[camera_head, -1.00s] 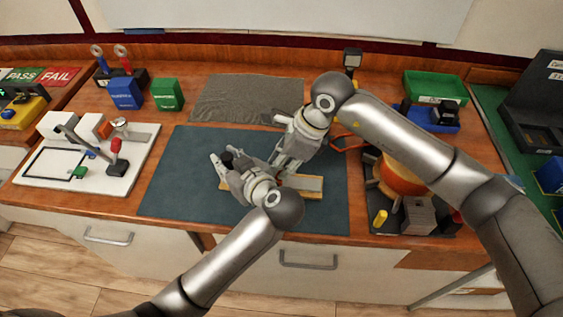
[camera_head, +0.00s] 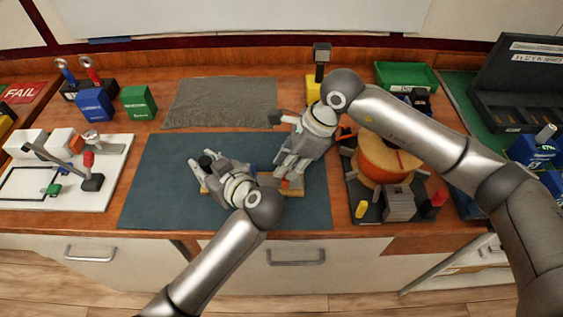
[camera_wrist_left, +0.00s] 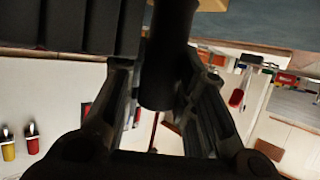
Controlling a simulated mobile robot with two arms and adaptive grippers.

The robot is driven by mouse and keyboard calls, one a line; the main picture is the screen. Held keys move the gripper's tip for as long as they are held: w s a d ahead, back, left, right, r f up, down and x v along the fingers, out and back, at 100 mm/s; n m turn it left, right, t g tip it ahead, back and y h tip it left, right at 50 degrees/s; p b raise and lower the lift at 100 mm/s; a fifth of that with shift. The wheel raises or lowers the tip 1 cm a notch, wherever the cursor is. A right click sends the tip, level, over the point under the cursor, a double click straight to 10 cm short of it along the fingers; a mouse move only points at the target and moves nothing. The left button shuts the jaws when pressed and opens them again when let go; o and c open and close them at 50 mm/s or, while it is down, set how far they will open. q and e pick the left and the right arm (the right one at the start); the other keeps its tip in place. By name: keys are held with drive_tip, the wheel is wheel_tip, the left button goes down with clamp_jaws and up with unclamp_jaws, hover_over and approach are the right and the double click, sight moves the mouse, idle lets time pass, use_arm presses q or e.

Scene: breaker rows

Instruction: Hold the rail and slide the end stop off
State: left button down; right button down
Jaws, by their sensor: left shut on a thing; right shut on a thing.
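The light wooden base with the rail (camera_head: 292,192) lies on the dark mat, its middle covered by my grippers. My left gripper (camera_head: 206,166) is at its left end, shut on a dark cylindrical piece (camera_head: 205,160). That piece also shows between the fingers in the left wrist view (camera_wrist_left: 164,60). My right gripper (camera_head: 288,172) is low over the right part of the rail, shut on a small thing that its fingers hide. It is where the end stop would be, but I cannot make out its shape. A small orange-red spot shows just below these fingers.
The dark mat (camera_head: 155,190) has free room left and behind. A grey cloth (camera_head: 222,100) lies behind it. An orange drum (camera_head: 385,160) on a dark stand is close right of my right gripper. A white board (camera_head: 100,190) with a lever stands left.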

use_arm(q)
drive_tip(key=shift+a, duration=0.25)
use_arm(e)
drive_tip(key=shift+w+d, duration=0.1)
drive_tip(key=shift+d, duration=0.1)
drive_tip(key=c, duration=1.4)
unclamp_jaws()
drive_tip(key=shift+c, duration=0.2)
drive_tip(key=shift+o, duration=0.6)
drive_tip(key=shift+a, duration=0.1)
use_arm(q)
drive_tip(key=shift+d, duration=0.15)
use_arm(e)
drive_tip(key=v, duration=1.2)
drive_tip(key=shift+a, duration=0.1)
use_arm(q)
drive_tip(key=c, duration=1.1)
unclamp_jaws()
